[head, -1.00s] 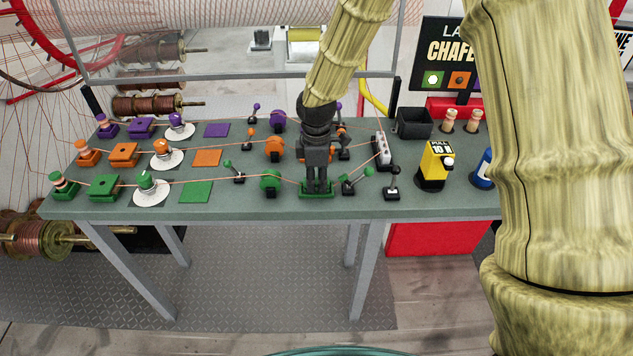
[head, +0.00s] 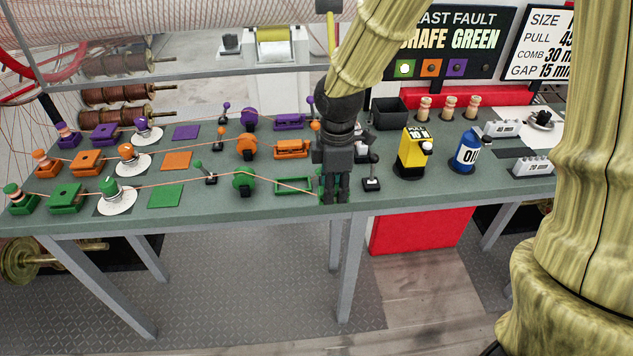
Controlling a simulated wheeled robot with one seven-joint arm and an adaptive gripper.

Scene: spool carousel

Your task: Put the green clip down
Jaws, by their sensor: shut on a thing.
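My gripper (head: 335,198) is dark grey and points down over the front of the bench. It is shut on the green clip (head: 323,186). Only small green parts of the clip show around the fingers, and the rest is hidden. An empty green frame (head: 293,186) lies on the bench just left of my gripper. A thin copper wire crosses that frame toward my fingers. I cannot tell whether the clip touches the bench.
Orange (head: 292,149) and purple (head: 289,122) clips lie behind the green frame. A black lever (head: 372,172) and a yellow pull gauge (head: 413,152) stand to the right, with a blue bottle (head: 466,152) beyond. A green wheel (head: 244,181) stands left of the frame.

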